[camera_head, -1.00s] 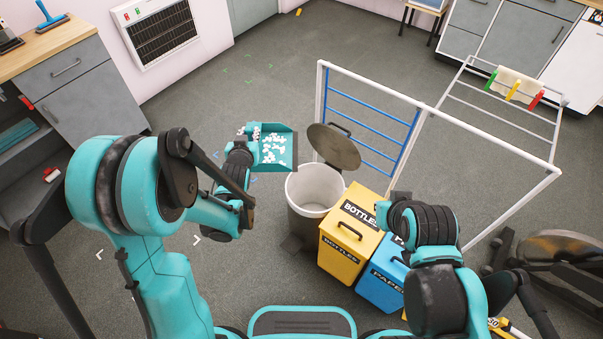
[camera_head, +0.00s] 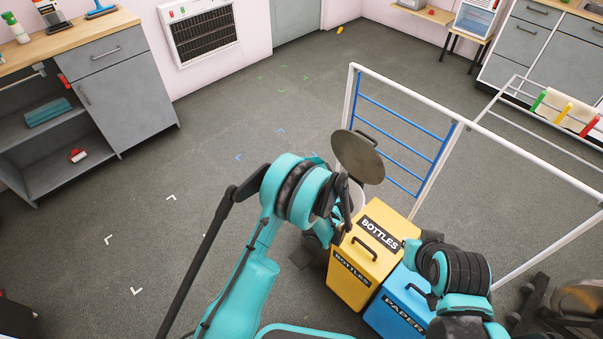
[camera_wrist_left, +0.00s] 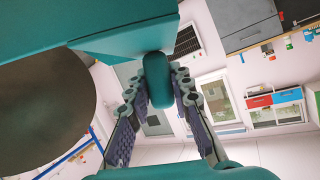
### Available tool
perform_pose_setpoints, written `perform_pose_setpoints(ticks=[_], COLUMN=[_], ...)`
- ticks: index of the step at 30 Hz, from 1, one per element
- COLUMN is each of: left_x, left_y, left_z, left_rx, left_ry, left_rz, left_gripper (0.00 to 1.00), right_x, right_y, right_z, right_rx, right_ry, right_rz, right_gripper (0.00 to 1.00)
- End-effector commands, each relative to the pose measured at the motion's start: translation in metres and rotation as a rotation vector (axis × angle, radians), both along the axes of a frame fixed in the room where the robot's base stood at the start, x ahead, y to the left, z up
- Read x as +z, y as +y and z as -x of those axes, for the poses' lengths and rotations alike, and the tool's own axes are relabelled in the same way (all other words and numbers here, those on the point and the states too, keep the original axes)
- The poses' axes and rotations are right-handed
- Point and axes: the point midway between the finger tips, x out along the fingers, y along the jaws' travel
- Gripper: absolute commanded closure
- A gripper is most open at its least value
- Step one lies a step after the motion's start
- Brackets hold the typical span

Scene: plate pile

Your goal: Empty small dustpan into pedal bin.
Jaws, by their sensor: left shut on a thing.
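My left gripper (camera_wrist_left: 158,88) is shut on the handle of the teal dustpan (camera_wrist_left: 130,42) in the left wrist view. The pan fills the upper left there, seen from outside; its inside and any white bits are hidden. In the head view my left arm hides the pan and most of the gripper, beside the bin. The pedal bin (camera_head: 357,199) stands with its dark round lid (camera_head: 358,158) raised; only part of its white inner rim shows. The lid also shows close to the pan in the left wrist view (camera_wrist_left: 45,95). My right gripper is not visible; only its folded arm shows.
A yellow bottles bin (camera_head: 352,280) and a blue paper bin (camera_head: 392,308) stand right of the pedal bin. A white and blue drying rack (camera_head: 405,95) stands behind. A grey cabinet (camera_head: 125,110) is at the left; the floor between is clear.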

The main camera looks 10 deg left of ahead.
Motion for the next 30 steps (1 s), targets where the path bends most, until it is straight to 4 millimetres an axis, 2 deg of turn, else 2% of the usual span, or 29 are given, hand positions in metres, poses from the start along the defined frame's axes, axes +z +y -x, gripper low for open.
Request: perform_pose_setpoints(ticks=[5, 16, 24, 30], left_x=[0.021, 0.048, 0.055, 0.058], left_y=[-0.016, -0.057, -0.088, -0.098], left_z=[-0.009, -0.031, -0.048, -0.054], left_rx=[-0.003, -0.002, -0.001, -0.001], left_ry=[0.074, 0.232, 0.336, 0.377], left_rz=[-0.138, -0.426, -0.613, -0.688], left_gripper=[1.0, 1.0, 1.0, 1.0], right_x=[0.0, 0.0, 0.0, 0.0], right_y=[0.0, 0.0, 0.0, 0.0], right_z=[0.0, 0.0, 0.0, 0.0], right_rx=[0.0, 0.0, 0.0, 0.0], right_ry=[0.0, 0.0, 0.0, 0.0], right_rz=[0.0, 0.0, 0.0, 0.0], right_gripper=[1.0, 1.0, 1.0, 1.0])
